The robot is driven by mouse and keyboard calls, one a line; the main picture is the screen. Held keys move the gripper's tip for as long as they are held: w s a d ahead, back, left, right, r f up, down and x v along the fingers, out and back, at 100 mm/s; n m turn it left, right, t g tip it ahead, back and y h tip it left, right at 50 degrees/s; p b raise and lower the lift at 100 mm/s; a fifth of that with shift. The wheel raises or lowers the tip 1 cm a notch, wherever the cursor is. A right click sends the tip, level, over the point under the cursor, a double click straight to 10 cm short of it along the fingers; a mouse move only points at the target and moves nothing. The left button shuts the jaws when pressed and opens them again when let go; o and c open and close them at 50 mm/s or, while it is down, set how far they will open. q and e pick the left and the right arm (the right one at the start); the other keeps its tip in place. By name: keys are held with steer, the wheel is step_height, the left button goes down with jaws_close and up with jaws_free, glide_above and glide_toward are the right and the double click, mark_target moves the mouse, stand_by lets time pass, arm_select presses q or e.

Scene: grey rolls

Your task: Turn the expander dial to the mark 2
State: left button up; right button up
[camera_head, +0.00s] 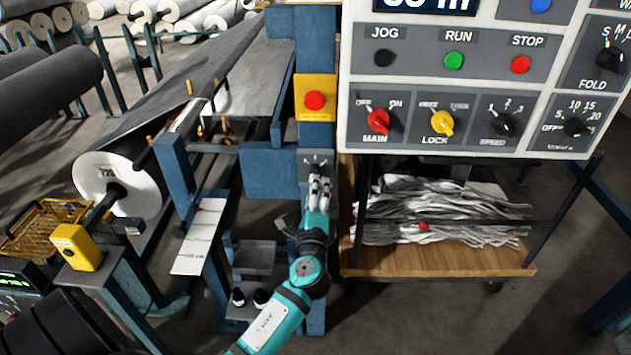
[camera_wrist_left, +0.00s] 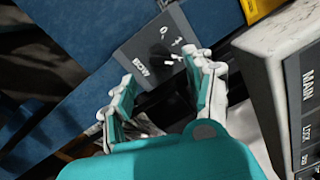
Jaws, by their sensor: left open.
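The expander dial is a small black knob (camera_wrist_left: 164,58) on a dark grey plate with white marks and a label, seen tilted in the left wrist view. In the head view the plate (camera_head: 317,160) sits on a blue post below a red button, and my fingers hide most of the knob. My left gripper (camera_head: 319,188) is open just in front of the plate. In the left wrist view the two fingers (camera_wrist_left: 160,78) stand apart, with the knob beyond the gap between their tips. They look clear of the knob. I cannot read which mark it points to. My right gripper is not in view.
A red button on a yellow plate (camera_head: 314,100) is just above the dial. A white control panel (camera_head: 440,130) with knobs and buttons stands close on the right. A wooden shelf (camera_head: 440,262) with grey strips lies below it. A large grey roll (camera_head: 118,187) is at left.

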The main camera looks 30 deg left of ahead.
arm_select(q)
steer(key=v, duration=0.6)
steer(key=shift+s+d, duration=0.15)
steer(key=shift+s, duration=0.15)
steer(key=shift+f, duration=0.1)
